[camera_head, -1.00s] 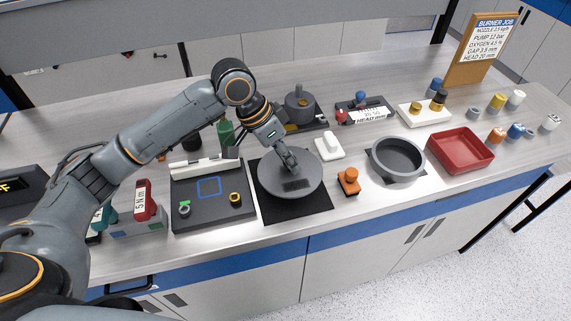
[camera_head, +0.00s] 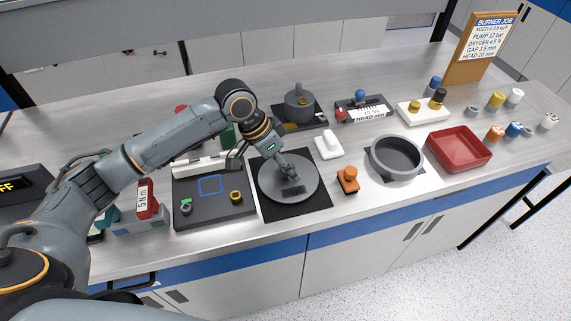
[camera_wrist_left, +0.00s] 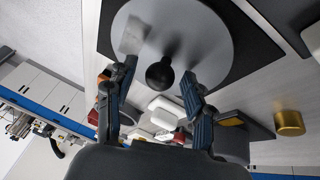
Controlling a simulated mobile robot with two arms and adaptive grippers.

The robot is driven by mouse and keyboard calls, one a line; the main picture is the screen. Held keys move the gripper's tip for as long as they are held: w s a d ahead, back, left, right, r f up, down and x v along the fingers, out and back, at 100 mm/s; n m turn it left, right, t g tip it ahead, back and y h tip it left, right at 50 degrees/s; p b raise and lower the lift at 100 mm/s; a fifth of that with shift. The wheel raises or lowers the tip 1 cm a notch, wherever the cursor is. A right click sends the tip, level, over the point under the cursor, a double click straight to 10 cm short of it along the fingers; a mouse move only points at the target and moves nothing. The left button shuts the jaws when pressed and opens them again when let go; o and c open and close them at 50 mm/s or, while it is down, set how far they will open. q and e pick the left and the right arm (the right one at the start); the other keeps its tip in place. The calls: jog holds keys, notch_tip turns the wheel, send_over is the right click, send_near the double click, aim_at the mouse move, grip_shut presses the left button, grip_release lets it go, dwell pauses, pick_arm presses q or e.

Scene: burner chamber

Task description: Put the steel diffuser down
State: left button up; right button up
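The steel diffuser, a round grey disc (camera_head: 272,186), lies flat over the black square mat (camera_head: 316,208). It also shows in the left wrist view (camera_wrist_left: 205,35), with a dark round knob (camera_wrist_left: 160,75) at its middle. My left gripper (camera_head: 287,173) is above the disc's centre. In the left wrist view my left gripper's fingers (camera_wrist_left: 158,84) stand apart on either side of the knob, with a small gap on each side. The gripper hides part of the disc in the head view. My right gripper is not in view.
Left of the mat is a dark tray (camera_head: 215,212) with small rings. Right of it are an orange knobbed block (camera_head: 347,181), a white block (camera_head: 328,148), a round grey pan (camera_head: 397,172) and a red bin (camera_head: 458,164). A pot-like grey part (camera_head: 299,101) stands behind.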

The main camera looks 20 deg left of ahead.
pick_arm(q)
jog(key=shift+r, duration=0.2)
jog(key=b+v, duration=0.1)
jog(key=v, duration=1.1)
jog(key=shift+f, duration=0.1)
